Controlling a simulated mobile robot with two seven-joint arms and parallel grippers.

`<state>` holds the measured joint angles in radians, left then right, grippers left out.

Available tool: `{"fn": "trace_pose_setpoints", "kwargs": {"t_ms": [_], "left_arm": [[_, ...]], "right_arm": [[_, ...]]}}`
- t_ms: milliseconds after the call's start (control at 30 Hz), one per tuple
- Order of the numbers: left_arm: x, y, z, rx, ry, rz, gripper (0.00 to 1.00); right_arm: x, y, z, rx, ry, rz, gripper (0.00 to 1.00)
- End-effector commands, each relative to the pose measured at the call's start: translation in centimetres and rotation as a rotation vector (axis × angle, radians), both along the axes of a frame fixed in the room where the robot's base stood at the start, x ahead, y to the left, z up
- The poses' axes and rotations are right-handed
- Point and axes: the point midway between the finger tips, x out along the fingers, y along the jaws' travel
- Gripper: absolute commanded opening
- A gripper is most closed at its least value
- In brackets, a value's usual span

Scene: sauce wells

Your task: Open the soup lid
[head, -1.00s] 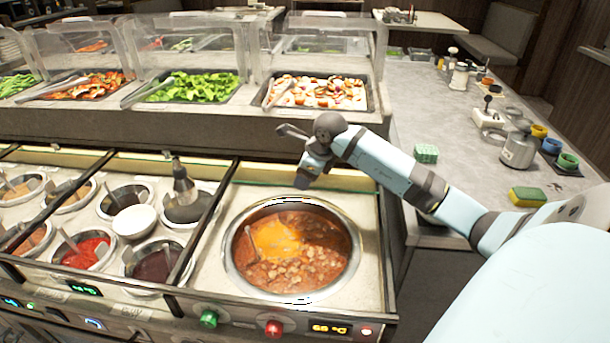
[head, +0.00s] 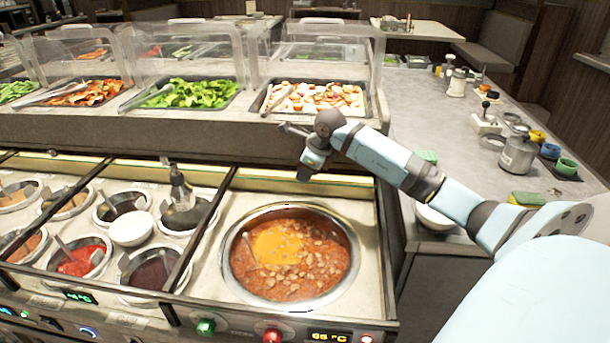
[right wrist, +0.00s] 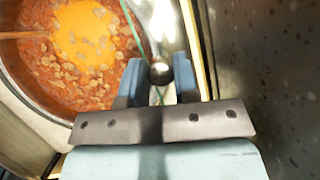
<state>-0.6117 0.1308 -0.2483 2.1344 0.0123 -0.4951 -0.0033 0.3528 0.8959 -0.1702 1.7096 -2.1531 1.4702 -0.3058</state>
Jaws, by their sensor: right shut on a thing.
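The soup pot (head: 235,285) is a round steel well of red-brown soup with an orange patch, set in the counter's right bay. Its soup also shows in the right wrist view (right wrist: 85,75). My right gripper (head: 304,174) is above the pot's back right rim. In the right wrist view its blue fingers (right wrist: 158,88) are shut on a round metal knob (right wrist: 159,72), which I take for the soup lid's knob. Thin green lines beside it look like a clear lid's edge; the lid's outline is unclear in the head view. My left gripper is not in view.
Smaller sauce wells (head: 75,262) with ladles and a white bowl (head: 132,228) lie left of the pot. Salad trays (head: 315,97) under clear guards stand behind. The grey side counter (head: 430,120) holds several shakers and cups at right. Pale counter borders the pot.

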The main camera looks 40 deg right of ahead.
Motion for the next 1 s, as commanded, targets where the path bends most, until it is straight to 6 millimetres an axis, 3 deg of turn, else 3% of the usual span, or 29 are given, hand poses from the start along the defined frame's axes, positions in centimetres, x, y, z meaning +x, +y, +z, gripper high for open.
{"fn": "trace_pose_setpoints", "kwargs": {"t_ms": [67,100,200,567,1000], "left_arm": [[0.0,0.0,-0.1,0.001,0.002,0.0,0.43],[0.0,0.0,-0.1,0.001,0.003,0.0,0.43],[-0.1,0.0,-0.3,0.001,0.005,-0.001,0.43],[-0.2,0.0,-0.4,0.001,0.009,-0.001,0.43],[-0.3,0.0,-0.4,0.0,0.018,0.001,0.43]], "right_arm": [[0.0,0.0,0.0,0.0,-0.001,0.002,0.0],[0.0,0.1,0.0,0.0,-0.001,0.002,0.33],[0.0,0.1,0.0,0.0,-0.001,0.002,0.51],[-0.3,-0.1,0.7,-0.002,-0.001,0.001,0.51],[-3.6,-1.2,9.0,-0.005,-0.003,0.001,0.51]]}}
